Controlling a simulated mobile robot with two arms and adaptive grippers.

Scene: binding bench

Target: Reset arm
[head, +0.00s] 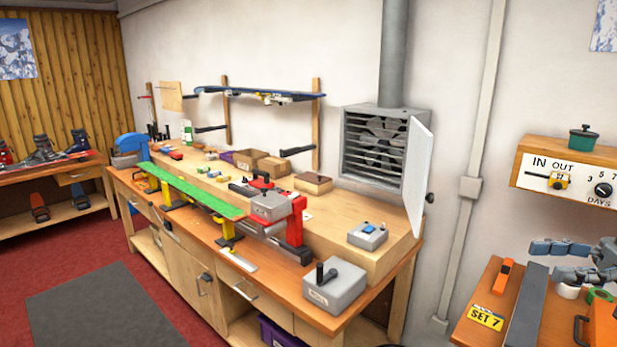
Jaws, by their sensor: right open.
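My right gripper (549,262) comes in from the right edge above the orange table (467,333). Its dark bluish fingers are spread apart and point left, with nothing seen between them. A small white round object and a green ring (598,296) sit just below and beside it; I cannot tell whether it touches them. My left gripper is not in view. No part labelled as a reset arm can be made out.
The orange table holds a yellow "SET 7" tag (485,317), an orange tool (503,277) and a dark long block (528,305). Above hangs an IN/OUT panel (570,180). The workbench (345,255) carries a green ski (190,190) and a grey box (334,287).

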